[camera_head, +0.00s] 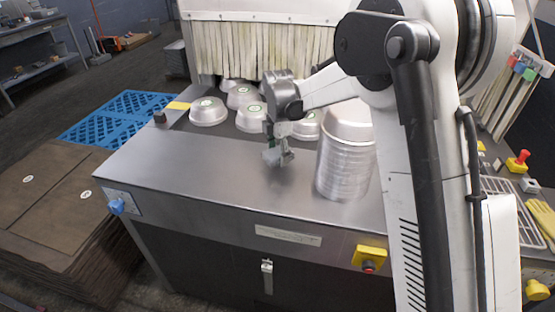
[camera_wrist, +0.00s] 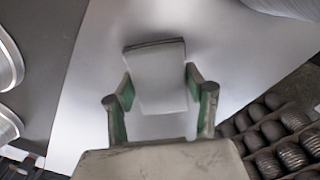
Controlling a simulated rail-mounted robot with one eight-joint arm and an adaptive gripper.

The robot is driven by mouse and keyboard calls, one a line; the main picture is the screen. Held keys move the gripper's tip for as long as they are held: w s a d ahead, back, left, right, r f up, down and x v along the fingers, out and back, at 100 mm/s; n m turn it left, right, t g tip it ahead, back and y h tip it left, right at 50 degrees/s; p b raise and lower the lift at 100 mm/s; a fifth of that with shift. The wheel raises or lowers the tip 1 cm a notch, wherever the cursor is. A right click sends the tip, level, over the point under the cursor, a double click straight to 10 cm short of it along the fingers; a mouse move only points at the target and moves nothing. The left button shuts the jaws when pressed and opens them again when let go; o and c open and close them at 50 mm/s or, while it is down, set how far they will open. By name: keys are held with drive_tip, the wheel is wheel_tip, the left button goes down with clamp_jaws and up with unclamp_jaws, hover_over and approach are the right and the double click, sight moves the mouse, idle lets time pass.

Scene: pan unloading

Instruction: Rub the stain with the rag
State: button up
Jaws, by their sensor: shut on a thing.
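My gripper (camera_head: 279,152) is over the front of the steel table top (camera_head: 210,165), left of the tall stack of pans (camera_head: 343,165). The rag also shows small and grey under the gripper in the head view (camera_head: 271,157). It is at or just above the steel; I cannot tell whether it touches. I can make out no stain on the visible steel; the gripper and rag hide part of it.
Several upturned pans (camera_head: 208,112) with green-marked bases lie behind the gripper, before a strip curtain (camera_head: 260,50). A wire rack (camera_head: 512,205) and yellow gloves (camera_head: 545,218) are at the right. The table's front left is clear. Rows of dark rounded items (camera_wrist: 275,130) show in the wrist view.

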drive_tip(key=shift+w+r, duration=0.1)
drive_tip(key=shift+r, duration=0.35)
drive_tip(key=shift+r+p, duration=0.9)
drive_tip(key=shift+r, duration=1.1)
